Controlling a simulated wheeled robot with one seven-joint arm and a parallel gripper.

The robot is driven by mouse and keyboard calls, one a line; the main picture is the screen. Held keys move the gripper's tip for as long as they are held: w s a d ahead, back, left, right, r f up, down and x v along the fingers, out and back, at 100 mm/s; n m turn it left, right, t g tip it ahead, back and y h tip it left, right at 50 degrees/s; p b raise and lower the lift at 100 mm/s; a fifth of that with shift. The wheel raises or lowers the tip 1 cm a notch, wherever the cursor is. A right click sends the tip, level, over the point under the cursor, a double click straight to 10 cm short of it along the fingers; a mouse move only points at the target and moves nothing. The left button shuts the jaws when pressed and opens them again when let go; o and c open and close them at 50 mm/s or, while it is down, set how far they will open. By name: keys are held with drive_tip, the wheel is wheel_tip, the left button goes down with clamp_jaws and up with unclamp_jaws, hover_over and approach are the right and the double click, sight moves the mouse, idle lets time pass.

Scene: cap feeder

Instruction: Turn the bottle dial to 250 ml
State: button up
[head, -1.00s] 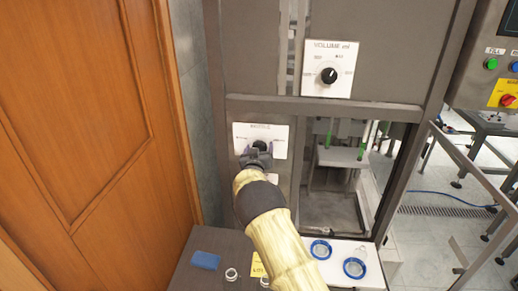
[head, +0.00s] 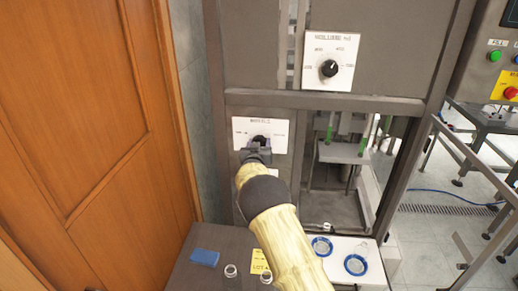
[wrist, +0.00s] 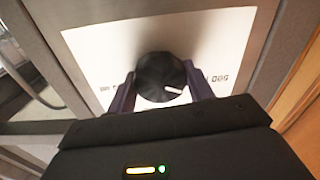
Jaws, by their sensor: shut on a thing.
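The bottle dial (head: 259,140) is a black round knob on a white plate (head: 281,132) low on the grey machine front. My gripper (head: 258,148) is at the dial and hides part of it. In the wrist view the two dark fingers stand on either side of the knob (wrist: 161,72), shut on it. Its white pointer mark (wrist: 173,90) points to the right and slightly down in that view. The plate's lettering is partly hidden by the fingers and too blurred to read surely.
A second dial (head: 329,68), marked VOLUME, sits on a white plate above right. A wooden door (head: 80,130) stands close at left. Below are a blue block (head: 205,258), a yellow note (head: 261,262) and blue rings (head: 322,246). A machine opening lies right of the dial.

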drive_tip(key=m+b, duration=0.1)
drive_tip(key=b, duration=0.1)
drive_tip(key=m+b, duration=0.1)
drive_tip(key=b, duration=0.1)
drive_tip(key=shift+f+m+b, duration=0.3)
drive_tip(key=shift+f+b, duration=0.05)
drive_tip(key=shift+b, duration=0.05)
drive_tip(key=m+b, duration=0.3)
drive_tip(key=b, duration=0.1)
drive_tip(key=shift+b, duration=0.4)
drive_tip(key=m+b, duration=0.6)
drive_tip(key=shift+r+m, duration=0.1)
drive_tip(key=shift+m, duration=0.3)
drive_tip(key=m+b, duration=0.3)
drive_tip(key=shift+m, duration=0.3)
drive_tip(key=m+b, duration=0.3)
drive_tip(key=shift+d+m, duration=0.1)
drive_tip(key=shift+m, duration=0.2)
drive_tip(key=m+b, duration=0.2)
drive_tip(key=m, duration=0.1)
drive_tip(key=shift+m+b, duration=0.3)
drive_tip(key=shift+b, duration=0.05)
drive_tip(key=shift+m+b, duration=1.05)
drive_tip(key=shift+m, duration=0.75)
